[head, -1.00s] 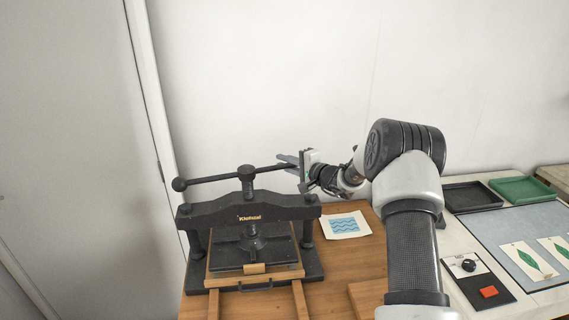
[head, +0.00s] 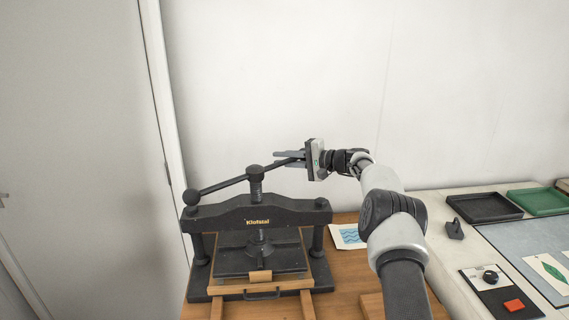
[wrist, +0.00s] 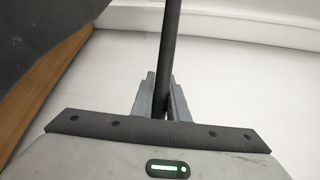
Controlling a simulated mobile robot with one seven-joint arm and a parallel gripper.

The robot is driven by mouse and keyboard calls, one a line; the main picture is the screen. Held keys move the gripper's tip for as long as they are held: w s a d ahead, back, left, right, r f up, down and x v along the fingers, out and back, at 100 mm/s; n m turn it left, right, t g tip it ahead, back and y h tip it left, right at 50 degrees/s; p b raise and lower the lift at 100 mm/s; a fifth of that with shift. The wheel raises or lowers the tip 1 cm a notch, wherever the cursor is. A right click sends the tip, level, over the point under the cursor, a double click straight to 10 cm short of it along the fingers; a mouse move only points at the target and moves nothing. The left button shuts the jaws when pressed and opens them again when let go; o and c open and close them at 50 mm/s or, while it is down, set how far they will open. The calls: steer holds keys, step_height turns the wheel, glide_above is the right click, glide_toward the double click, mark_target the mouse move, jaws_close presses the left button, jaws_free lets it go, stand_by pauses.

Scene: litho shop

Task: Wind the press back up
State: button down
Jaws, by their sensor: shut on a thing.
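The black screw press (head: 258,221) stands on the wooden table, with a gold label on its crossbeam. Its bar handle (head: 222,184) runs across the top of the upright screw (head: 256,184), with a ball at its left end. My gripper (head: 290,159) is shut on the right part of the bar, its fingers pointing left. In the wrist view the dark bar (wrist: 170,45) runs between the two fingers (wrist: 160,98). The bar's right end is hidden by my gripper. The platen (head: 258,258) sits low over the bed; whether it touches anything there cannot be told.
A wooden-framed bed with a dark pull handle (head: 262,295) lies under the press. A print with blue waves (head: 350,236) lies to its right, partly behind my arm. Black (head: 484,207) and green (head: 540,201) trays stand on the right bench. A white wall is behind.

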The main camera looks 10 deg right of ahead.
steer(key=shift+f, duration=0.1)
steer(key=c, duration=1.7)
jaws_free()
steer(key=shift+c, duration=0.2)
steer(key=b+v, duration=0.1)
steer(key=v, duration=1.6)
steer(key=shift+s+b, duration=0.15)
steer(key=shift+b, duration=0.2)
steer(key=shift+d, duration=0.15)
